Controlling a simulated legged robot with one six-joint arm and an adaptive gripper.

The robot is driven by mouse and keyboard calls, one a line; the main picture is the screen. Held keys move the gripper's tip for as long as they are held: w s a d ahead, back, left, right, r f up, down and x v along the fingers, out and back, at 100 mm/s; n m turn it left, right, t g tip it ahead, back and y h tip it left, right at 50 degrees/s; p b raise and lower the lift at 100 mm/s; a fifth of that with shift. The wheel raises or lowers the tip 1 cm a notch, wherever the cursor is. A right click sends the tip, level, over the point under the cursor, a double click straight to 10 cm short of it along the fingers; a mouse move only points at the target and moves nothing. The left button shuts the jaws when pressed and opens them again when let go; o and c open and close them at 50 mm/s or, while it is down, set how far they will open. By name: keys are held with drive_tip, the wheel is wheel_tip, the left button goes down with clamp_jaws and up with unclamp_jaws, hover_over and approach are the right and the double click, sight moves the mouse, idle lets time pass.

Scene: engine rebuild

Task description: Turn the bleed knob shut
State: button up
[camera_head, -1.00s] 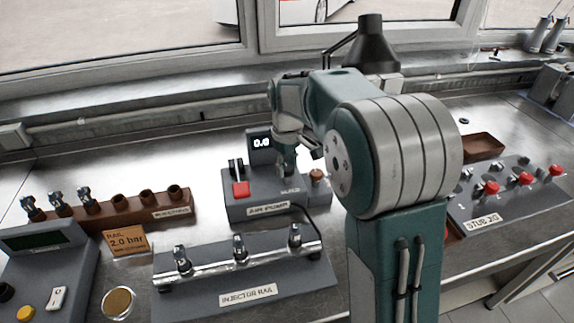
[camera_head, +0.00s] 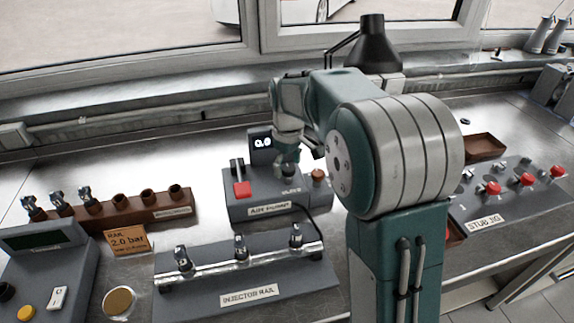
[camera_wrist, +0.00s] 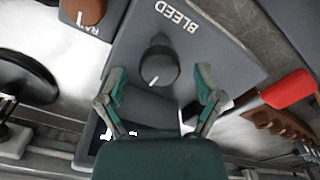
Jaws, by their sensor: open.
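The bleed knob (camera_wrist: 158,66) is a dark round knob with a white pointer line, on the grey face of the air pump (camera_wrist: 215,55) beside the word BLEED. The pointer aims down and left in the wrist view. My gripper (camera_wrist: 162,88) is open, with one finger on each side of the knob and a visible gap to both; how far above the knob they are is hard to tell. In the head view my gripper (camera_head: 287,166) is over the pump (camera_head: 240,210), largely hiding the knob. The pump's display (camera_head: 262,143) reads 0.0.
A brown knob (camera_head: 318,175) stands at the pump's right end, and a red switch (camera_head: 242,189) at its left. The injector rail (camera_head: 270,290) lies in front. A brown injector rack (camera_head: 140,211) is at left; the stub jig (camera_head: 510,195) is at right.

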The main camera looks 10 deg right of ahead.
sight(288, 168)
wheel_tip(288, 168, up, 12)
drive_tip(key=shift+f, duration=0.15)
idle(0.4)
drive_tip(key=s+r+m+t, duration=0.2)
drive_tip(key=s+m+t, duration=0.1)
drive_tip(key=s, duration=1.1)
drive_tip(key=s+f+m+t, duration=0.1)
drive_tip(key=s+f+m, duration=0.1)
drive_tip(key=s, duration=0.4)
drive_tip(key=s+f+m+t, duration=0.1)
drive_tip(key=s+f+m, duration=0.1)
drive_tip(key=s+f, duration=0.2)
drive_tip(key=s, duration=0.3)
drive_tip(key=shift+s+d+t, duration=0.15)
drive_tip(key=shift+s+t, duration=0.05)
drive_tip(key=shift+t, duration=0.1)
